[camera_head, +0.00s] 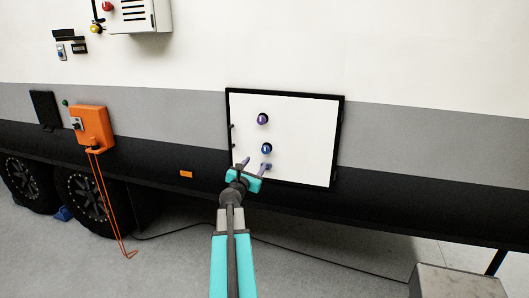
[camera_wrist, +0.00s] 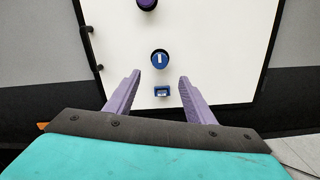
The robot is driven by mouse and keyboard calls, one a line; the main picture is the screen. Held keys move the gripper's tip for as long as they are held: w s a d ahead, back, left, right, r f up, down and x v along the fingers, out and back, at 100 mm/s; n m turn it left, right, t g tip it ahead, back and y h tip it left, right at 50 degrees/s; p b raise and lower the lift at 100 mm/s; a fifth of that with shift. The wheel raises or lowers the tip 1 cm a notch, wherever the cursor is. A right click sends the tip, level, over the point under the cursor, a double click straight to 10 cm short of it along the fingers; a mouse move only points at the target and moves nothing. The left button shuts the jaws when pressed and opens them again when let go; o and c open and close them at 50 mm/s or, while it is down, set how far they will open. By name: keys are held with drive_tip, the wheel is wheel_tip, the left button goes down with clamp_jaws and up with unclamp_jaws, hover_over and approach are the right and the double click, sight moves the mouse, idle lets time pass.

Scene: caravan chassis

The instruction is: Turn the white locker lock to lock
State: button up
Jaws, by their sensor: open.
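The white locker (camera_head: 300,140) is a closed white door in a black frame on the caravan's side. Its lock looks to be the round blue knob (camera_head: 266,149), which has an upright white mark in the wrist view (camera_wrist: 160,59). A small blue rectangular piece (camera_wrist: 162,91) sits just below it. A purple knob (camera_head: 262,118) sits higher on the door. My gripper (camera_head: 257,163) is open and empty, in front of the door's lower part. In the wrist view its purple fingers (camera_wrist: 160,78) are spread left and right, just below the knob, and do not touch it.
An orange box (camera_head: 92,126) with hanging orange cords is on the wall at left. Black hinges (camera_wrist: 96,66) line the door's left edge. A grey block (camera_head: 455,282) stands at lower right. The wall right of the locker is clear.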

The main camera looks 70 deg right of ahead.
sight(265, 151)
drive_tip(key=shift+d, duration=0.1)
drive_tip(key=shift+w+d+f+p, duration=0.15)
drive_tip(key=shift+d+p, duration=0.75)
drive_tip(key=shift+d, duration=2.5)
drive_tip(key=shift+w+d+r+p, duration=0.2)
drive_tip(key=shift+d+p, duration=0.65)
drive_tip(key=shift+d, duration=2.5)
drive_tip(key=c, duration=1.1)
drive_tip(key=shift+o, duration=0.2)
